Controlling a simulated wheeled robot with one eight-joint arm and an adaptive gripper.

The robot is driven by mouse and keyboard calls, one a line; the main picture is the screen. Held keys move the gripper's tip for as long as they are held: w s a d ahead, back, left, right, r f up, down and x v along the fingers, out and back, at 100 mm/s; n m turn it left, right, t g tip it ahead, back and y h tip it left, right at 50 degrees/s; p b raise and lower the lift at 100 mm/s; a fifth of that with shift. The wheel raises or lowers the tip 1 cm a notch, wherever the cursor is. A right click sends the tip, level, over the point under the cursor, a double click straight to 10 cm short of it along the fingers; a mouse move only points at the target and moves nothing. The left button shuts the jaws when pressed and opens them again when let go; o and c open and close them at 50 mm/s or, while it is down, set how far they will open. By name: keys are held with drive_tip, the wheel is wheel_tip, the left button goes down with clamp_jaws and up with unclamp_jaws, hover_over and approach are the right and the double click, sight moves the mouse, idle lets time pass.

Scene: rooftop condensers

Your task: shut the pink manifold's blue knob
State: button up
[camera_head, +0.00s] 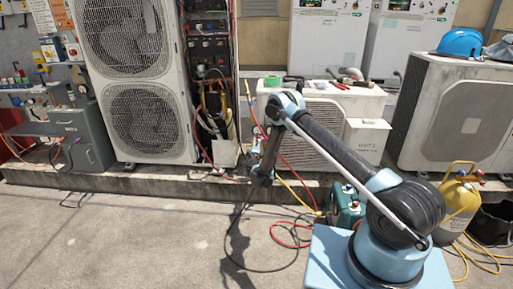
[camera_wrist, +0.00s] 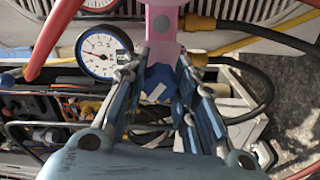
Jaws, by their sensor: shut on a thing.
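The pink manifold (camera_wrist: 163,24) is at the top middle of the wrist view. Its blue knob (camera_wrist: 158,83) sits just below the pink body, between the fingers of my gripper (camera_wrist: 164,62). The fingers are shut on the knob from both sides and hide its flanks. A round white-faced gauge (camera_wrist: 102,50) is just left of the manifold and close to my left finger. In the head view my arm reaches left and down to the front of the middle condenser; I cannot make out the knob there.
A red hose (camera_wrist: 52,42) and a black hose (camera_wrist: 250,42) run beside the manifold. In the head view, a tall double-fan condenser (camera_head: 145,120) stands left and a low condenser (camera_head: 305,135) is behind my arm. A yellow cylinder (camera_head: 458,205) stands right. The concrete floor (camera_head: 110,240) at front left is clear.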

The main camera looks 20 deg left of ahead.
drive_tip(key=m, duration=0.6)
drive_tip(key=shift+o, duration=0.2)
drive_tip(key=m, duration=0.6)
drive_tip(key=shift+w, duration=0.1)
drive_tip(key=shift+m, duration=0.3)
drive_tip(key=o, duration=1)
drive_tip(key=shift+o, duration=0.2)
wheel_tip(320, 180, up, 10)
drive_tip(key=shift+f, duration=0.1)
